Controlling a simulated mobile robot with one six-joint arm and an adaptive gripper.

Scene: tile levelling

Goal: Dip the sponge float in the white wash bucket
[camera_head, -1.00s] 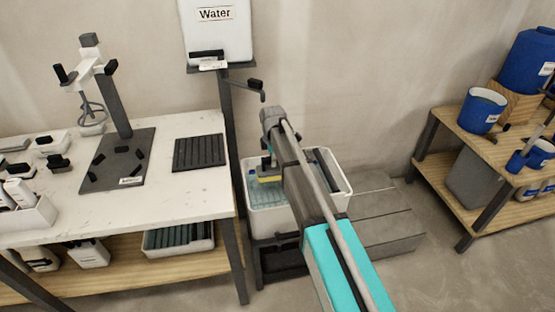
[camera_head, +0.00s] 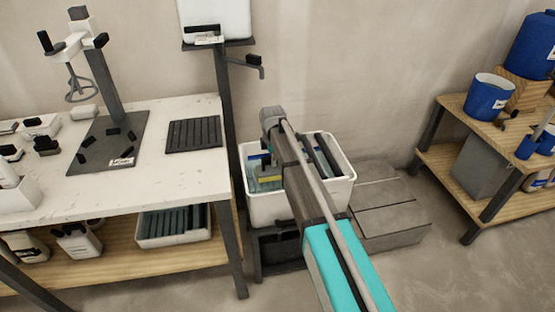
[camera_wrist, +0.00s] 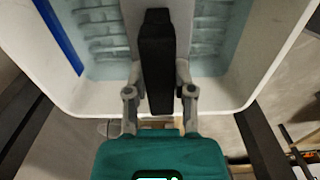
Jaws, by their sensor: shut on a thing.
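The white wash bucket (camera_head: 262,208) stands on a dark stand right of the white table, with pale blue water inside. It also shows in the wrist view (camera_wrist: 88,104), rim on both sides. My gripper (camera_wrist: 160,72) is shut on the dark handle of the sponge float (camera_wrist: 157,52), inside the bucket outline. In the head view the float's yellow edge (camera_head: 272,181) shows low inside the bucket, left of my arm. My arm hides much of the gripper and float there. I cannot tell whether the sponge touches the water.
A blue strip (camera_wrist: 60,38) lies along the bucket's left side in the wrist view. Dark bars (camera_head: 322,154) cross its right part. A water tank (camera_head: 216,18) with a tap (camera_head: 255,66) stands behind. The white table (camera_head: 150,188) is left; a wooden shelf (camera_head: 450,170) is right.

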